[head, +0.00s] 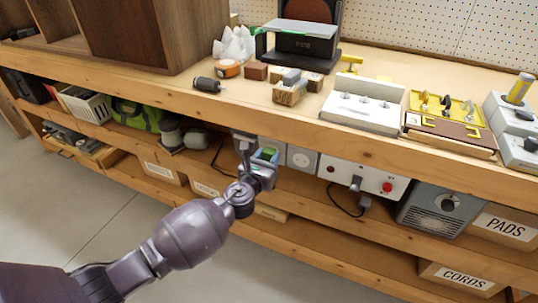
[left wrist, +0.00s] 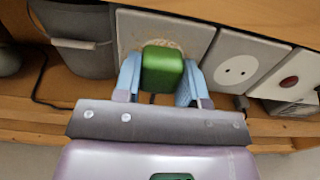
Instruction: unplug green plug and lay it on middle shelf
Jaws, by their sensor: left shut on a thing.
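The green plug (left wrist: 163,69) is between the blue fingers of my left gripper (left wrist: 160,82), which is shut on it. Behind it in the left wrist view is a pale socket plate (left wrist: 130,30); I cannot tell whether the plug is still seated in it. In the head view my left gripper (head: 264,157) reaches under the bench top, with the green plug (head: 270,153) showing at its tip. The middle shelf (head: 320,212) runs below the sockets. My right gripper is not in view.
A grey round socket (head: 301,158) is just right of the gripper, then a panel with a red button (head: 387,187) and a black cord. The bench top edge (head: 300,124) overhangs.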

